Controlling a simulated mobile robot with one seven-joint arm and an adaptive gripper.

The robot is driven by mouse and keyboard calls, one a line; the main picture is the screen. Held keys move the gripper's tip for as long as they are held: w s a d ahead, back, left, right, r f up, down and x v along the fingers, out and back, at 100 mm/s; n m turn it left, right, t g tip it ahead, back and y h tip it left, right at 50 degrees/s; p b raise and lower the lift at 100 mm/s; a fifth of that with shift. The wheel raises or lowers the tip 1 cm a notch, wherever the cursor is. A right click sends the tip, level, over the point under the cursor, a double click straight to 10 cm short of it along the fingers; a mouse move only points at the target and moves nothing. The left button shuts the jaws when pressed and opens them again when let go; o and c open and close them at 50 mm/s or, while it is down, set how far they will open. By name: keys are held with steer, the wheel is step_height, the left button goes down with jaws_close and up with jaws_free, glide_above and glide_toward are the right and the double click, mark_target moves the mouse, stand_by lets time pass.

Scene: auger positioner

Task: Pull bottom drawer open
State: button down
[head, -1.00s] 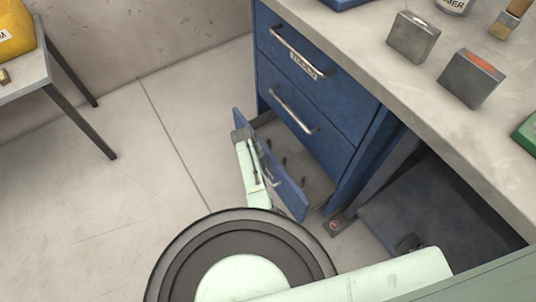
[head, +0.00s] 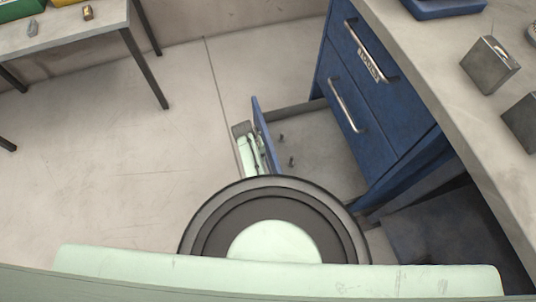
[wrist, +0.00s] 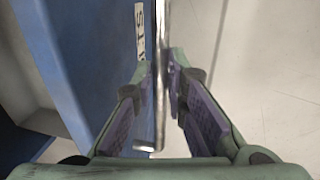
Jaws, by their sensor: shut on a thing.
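The blue drawer cabinet stands under the workbench at the right in the head view. Its bottom drawer is open; the drawer's blue front (head: 265,135) stands well out from the cabinet, and its grey inside shows a few small dark parts. My gripper (wrist: 158,100) is shut on the drawer's metal handle (wrist: 160,45), which runs between its purple finger pads in the wrist view. The drawer front (wrist: 90,50) with a label lies just left of the fingers there. In the head view my round arm joint hides part of the drawer and most of my gripper.
Two upper drawers (head: 365,95) with bar handles are closed. The workbench top (head: 440,75) overhangs at the right, with grey metal blocks on it. A small table (head: 65,35) stands at the upper left. The floor (head: 110,170) between is clear.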

steer(key=shift+s+a, duration=0.3)
steer(key=shift+a, duration=0.45)
steer(key=c, duration=1.6)
jaws_free()
step_height(320, 180, up, 12)
steer(key=a, duration=0.2)
steer(key=shift+s, duration=0.4)
steer(key=shift+a+f, duration=0.1)
steer(key=shift+f, duration=0.05)
